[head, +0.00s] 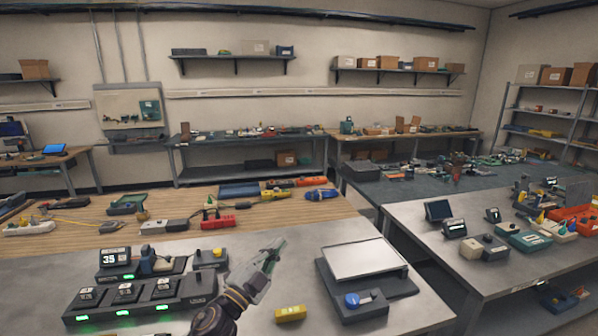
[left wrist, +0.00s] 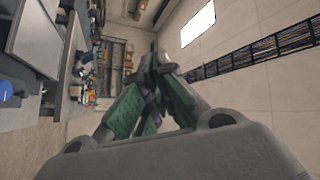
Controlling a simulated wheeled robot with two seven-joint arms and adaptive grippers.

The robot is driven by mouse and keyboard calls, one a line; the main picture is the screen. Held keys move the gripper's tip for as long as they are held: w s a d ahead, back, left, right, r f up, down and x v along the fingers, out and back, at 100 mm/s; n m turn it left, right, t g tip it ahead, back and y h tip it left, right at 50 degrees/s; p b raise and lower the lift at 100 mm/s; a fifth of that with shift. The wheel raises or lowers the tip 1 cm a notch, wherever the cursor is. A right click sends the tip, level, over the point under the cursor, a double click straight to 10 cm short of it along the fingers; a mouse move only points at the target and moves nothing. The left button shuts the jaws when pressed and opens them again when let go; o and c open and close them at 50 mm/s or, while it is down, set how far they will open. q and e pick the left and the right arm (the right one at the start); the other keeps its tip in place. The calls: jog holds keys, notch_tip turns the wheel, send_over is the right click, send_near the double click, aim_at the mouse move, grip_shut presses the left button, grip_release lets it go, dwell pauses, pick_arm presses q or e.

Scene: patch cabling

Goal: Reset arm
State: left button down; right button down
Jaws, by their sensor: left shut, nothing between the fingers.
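My left gripper (head: 268,258) is raised over the grey metal bench, pointing up and to the right in the head view. It is shut and holds nothing. In the left wrist view its green-padded fingers (left wrist: 158,70) meet at the tips, with the room turned sideways behind them. No task object is in contact with it. My right gripper is not in view.
On the near bench (head: 265,320), a charging dock (head: 140,298) with green lights stands left of my arm. A wooden bench (head: 335,207) with tools lies behind.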

pick_arm(q)
jog(key=s+a+f+n+g+y, duration=0.2)
jog(key=s+a+f+n+y, duration=0.2)
jog(key=a+f+n+y, duration=0.3)
jog(key=s+a+f+n+g+y, duration=0.2)
jog(key=s+a+f+n+y, duration=0.1)
jog(key=a+f+n+y, duration=0.4)
jog(key=s+a+f+n+g+h, duration=0.1)
jog(key=s+f+g, duration=0.5)
jog(key=s, duration=0.5)
jog(key=s+a+f+n+g+h, duration=0.1)
jog(key=s+f+g+h, duration=0.1)
jog(key=s+f+g, duration=0.55)
jog(key=s+f+t, duration=0.1)
jog(key=s+f, duration=0.3)
jog(key=f, duration=1.3)
jog(key=s+f+t, duration=0.1)
jog(key=s+f, duration=0.2)
jog(key=f, duration=1.4)
jog(key=s+a+f+g, duration=0.1)
jog(key=s+a+f, duration=0.1)
jog(key=s+f, duration=0.7)
jog(key=s+a+f, duration=0.2)
jog(key=s+f, duration=0.7)
jog(key=s, duration=0.3)
jog(key=shift+s+f+m+g, duration=0.25)
jog(key=shift+s+m+g, duration=0.1)
jog(key=shift+s+m, duration=0.05)
